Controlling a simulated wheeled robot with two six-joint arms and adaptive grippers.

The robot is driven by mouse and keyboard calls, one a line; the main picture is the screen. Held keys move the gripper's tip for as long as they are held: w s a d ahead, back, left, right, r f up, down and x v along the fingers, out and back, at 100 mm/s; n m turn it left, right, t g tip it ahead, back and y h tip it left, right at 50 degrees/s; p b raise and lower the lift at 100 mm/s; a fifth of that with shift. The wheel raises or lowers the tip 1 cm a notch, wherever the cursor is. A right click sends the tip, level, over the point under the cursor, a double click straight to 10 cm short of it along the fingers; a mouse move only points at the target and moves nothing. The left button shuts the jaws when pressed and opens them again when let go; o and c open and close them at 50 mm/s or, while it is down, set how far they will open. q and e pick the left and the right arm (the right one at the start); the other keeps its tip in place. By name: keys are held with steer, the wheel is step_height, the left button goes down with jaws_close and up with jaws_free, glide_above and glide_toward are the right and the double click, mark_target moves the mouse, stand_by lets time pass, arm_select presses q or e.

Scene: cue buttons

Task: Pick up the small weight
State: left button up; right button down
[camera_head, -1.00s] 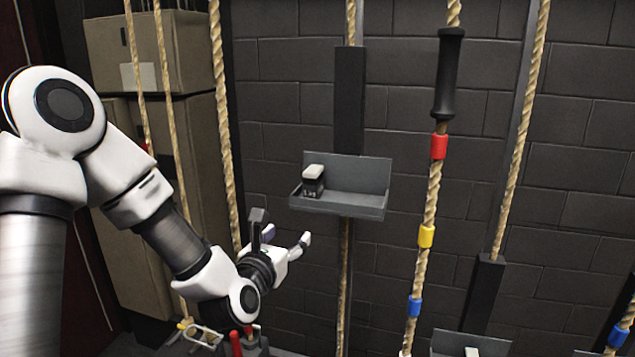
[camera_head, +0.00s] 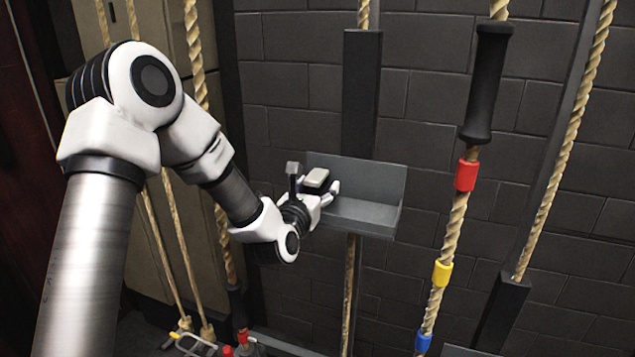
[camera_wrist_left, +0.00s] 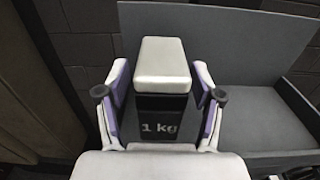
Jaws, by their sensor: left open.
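The small weight (camera_wrist_left: 162,92) has a white top and a dark body marked "1 kg". It sits at the left end of a grey tray (camera_head: 368,217), and its white top (camera_head: 317,178) shows in the head view. My left gripper (camera_head: 322,190) is at the weight. In the left wrist view the open fingers of my left gripper (camera_wrist_left: 160,102) stand on either side of the weight, with a narrow gap at each side. The weight's lower part is hidden by the gripper. My right gripper is not in view.
The tray is fixed to a dark post (camera_head: 361,95) with a rope below it. A rope with a black handle (camera_head: 487,82) and red, yellow and blue bands hangs to the right. A dark block wall (camera_head: 300,65) stands behind. The tray's right part is empty.

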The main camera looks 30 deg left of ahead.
arm_select(q)
steer(key=shift+w, duration=0.15)
steer(key=shift+d+r, duration=0.1)
steer(key=shift+s+r, duration=0.1)
steer(key=shift+s, duration=0.3)
steer(key=c, duration=0.4)
jaws_close()
steer(key=shift+w, duration=0.1)
